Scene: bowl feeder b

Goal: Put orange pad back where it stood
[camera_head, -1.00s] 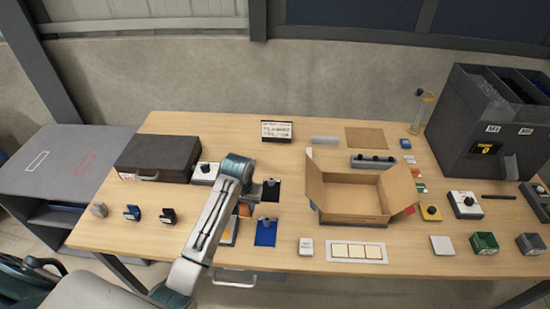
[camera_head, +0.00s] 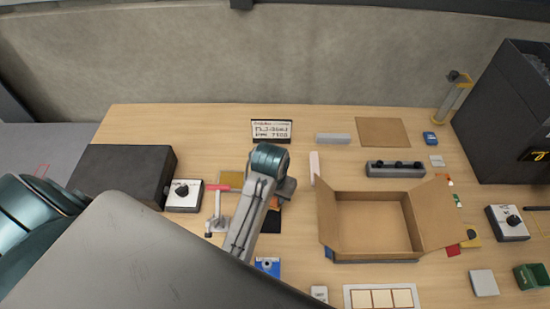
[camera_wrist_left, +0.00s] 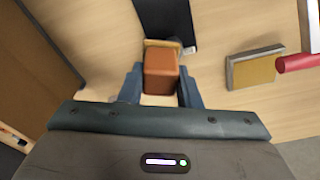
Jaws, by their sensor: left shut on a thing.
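The orange pad (camera_wrist_left: 161,76) is a small orange-brown block between the two blue-grey fingers of my left gripper (camera_wrist_left: 158,88) in the left wrist view. The fingers are shut on its sides. A small tan edge shows just beyond it, near a black mat (camera_wrist_left: 165,22). In the head view my left gripper (camera_head: 277,199) points down over the black mat (camera_head: 269,223), and a bit of the orange pad (camera_head: 275,203) shows below the wrist. I cannot tell whether the pad touches the table. My right gripper is not in view.
An open cardboard box (camera_head: 373,258) stands to the right. A dark case (camera_head: 122,172) is at the left.

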